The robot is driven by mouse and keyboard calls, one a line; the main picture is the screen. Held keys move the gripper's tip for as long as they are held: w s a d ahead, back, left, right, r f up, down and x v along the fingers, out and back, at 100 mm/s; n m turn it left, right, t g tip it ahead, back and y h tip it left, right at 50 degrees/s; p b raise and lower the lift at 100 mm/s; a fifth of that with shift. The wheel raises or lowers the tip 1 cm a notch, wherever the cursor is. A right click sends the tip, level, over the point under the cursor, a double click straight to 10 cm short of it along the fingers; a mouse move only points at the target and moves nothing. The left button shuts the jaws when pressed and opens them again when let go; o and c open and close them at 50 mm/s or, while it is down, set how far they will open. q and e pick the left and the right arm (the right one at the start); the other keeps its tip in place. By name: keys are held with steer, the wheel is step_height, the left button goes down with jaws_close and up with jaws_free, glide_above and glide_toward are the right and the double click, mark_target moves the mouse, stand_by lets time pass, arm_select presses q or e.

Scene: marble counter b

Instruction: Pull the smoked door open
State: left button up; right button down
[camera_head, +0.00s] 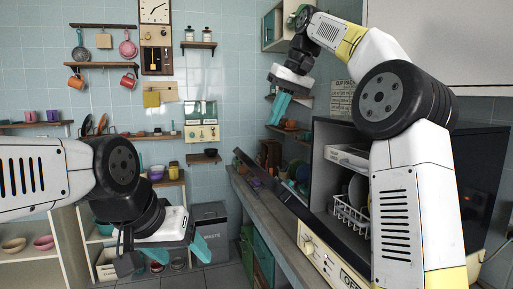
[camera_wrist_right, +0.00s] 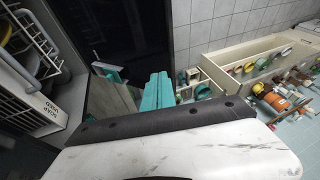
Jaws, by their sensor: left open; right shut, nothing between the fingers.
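The smoked door (camera_head: 272,188) is a dark, glossy panel on the grey cabinet (camera_head: 322,150) at the right of the counter. It stands swung out from the cabinet, and the inside shows. In the right wrist view the dark panel (camera_wrist_right: 125,35) fills the upper middle, beside the cabinet's opening. My right gripper (camera_head: 279,108) is shut and empty, above the door; its teal fingers also show in the right wrist view (camera_wrist_right: 157,92). I cannot tell whether they touch the panel. My left gripper (camera_head: 180,250) is open and empty at lower left, apart from the door.
A white wire rack (camera_head: 351,214) with plates sits inside the cabinet. A beige panel with a knob (camera_head: 322,258) lies below it. The grey counter (camera_head: 262,203) runs back to a tiled wall. A grey bin (camera_head: 210,220) stands on the floor behind my left gripper.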

steer(key=x, duration=0.6)
steer(key=s+a+x, duration=0.1)
steer(key=x, duration=0.2)
steer(key=shift+s+a+f, duration=0.15)
steer(key=shift+a+f, duration=0.25)
steer(key=shift+a, duration=0.1)
steer(key=shift+f, duration=0.1)
steer(key=s+a+f+t+h, duration=0.1)
steer(key=a+f+h, duration=0.1)
steer(key=a+f, duration=0.3)
steer(key=s+a+f+h, duration=0.2)
steer(key=a+f, duration=0.3)
steer(key=f, duration=0.7)
steer(key=s+a+f+n+t+h, duration=0.1)
steer(key=s+a+f+h, duration=0.1)
steer(key=a+f, duration=0.4)
steer(key=shift+f+t+h, duration=0.3)
steer(key=shift+f+h, duration=0.6)
steer(key=shift+f, duration=0.85)
steer(key=shift+s+r, duration=0.1)
